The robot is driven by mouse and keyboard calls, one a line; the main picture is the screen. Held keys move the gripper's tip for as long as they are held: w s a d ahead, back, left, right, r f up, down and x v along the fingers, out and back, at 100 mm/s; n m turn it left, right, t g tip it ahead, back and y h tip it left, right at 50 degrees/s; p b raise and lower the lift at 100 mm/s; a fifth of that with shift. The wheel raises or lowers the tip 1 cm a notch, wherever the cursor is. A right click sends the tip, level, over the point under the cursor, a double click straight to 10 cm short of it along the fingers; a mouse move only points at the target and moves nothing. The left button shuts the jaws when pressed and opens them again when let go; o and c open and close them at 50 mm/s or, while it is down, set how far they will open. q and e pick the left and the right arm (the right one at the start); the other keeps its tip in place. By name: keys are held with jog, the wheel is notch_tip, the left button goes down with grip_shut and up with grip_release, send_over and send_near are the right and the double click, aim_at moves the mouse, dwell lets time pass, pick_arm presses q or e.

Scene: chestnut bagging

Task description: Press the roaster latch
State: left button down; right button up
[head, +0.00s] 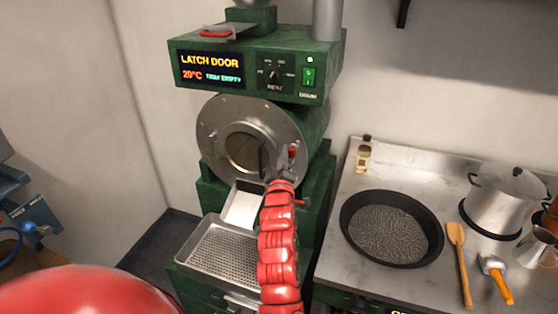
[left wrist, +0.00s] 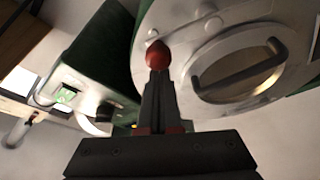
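The green roaster (head: 315,125) has a round silver door (head: 212,120) with a window and a bar handle, which looks closed against its front. The roaster display (head: 209,67) reads "LATCH DOOR" and 20°C. The red latch knob (head: 292,152) is at the door's right rim, partly hidden by my gripper. The knob also shows in the left wrist view (left wrist: 158,55). My left gripper (head: 284,160) is at the knob, its fingers together (left wrist: 158,78) with tips at or touching it; contact is unclear. My right gripper is not in view.
A perforated cooling tray (head: 188,262) and a chute (head: 241,207) are below the door. On the steel counter (head: 340,190) at right are a black pan (head: 349,228), a pot (head: 500,205), a wooden spatula (head: 457,240) and a brush (head: 494,268).

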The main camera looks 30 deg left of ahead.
pick_arm(q)
jog(key=w+d+f+m+t+h+b, duration=0.1)
jog(key=d+f+m+t+h+b, duration=0.1)
jog(key=m, duration=0.8)
jog(key=d+f+m+t+h+b, duration=0.2)
jog(key=d+f+m+h+b, duration=0.2)
jog(key=m+b, duration=0.3)
jog(key=shift+w+d+m+h, duration=0.4)
jog(key=shift+d+m+h, duration=0.1)
jog(key=shift+m, duration=0.9)
jog(key=shift+r, duration=0.1)
jog(key=s+d+b, duration=0.1)
jog(key=s+d, duration=0.1)
jog(key=s, duration=0.7)
jog(key=shift+d+r, duration=0.15)
jog(key=shift+r, duration=0.1)
jog(key=shift+s, duration=0.1)
